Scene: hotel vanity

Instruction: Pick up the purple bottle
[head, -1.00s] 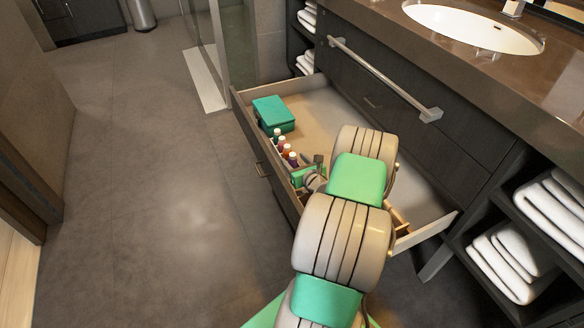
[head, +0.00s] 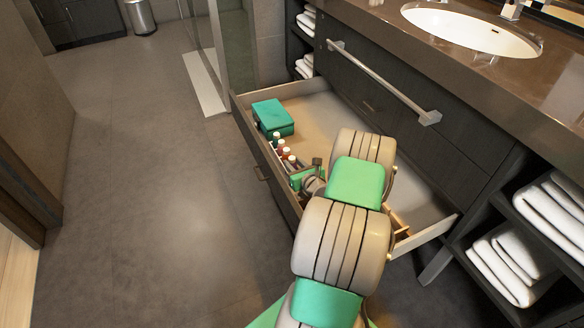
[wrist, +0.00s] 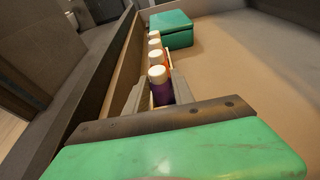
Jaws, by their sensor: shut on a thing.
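The purple bottle (wrist: 162,92) with a white cap stands upright in the open drawer, nearest my gripper in a row of small bottles. My gripper (wrist: 158,92) is low in the drawer with its grey fingers on both sides of the purple bottle, shut on it. In the head view my gripper (head: 300,176) is at the near end of the bottle row, and my arm hides part of the drawer. The bottle's lower part is hidden by the gripper in the wrist view.
The open drawer (head: 345,112) has a teal box (head: 272,117) at its far end. Several other white-capped bottles (head: 281,148) line its front wall beyond the purple one. The drawer floor right of the row is bare. A counter with a sink (head: 470,28) stands above.

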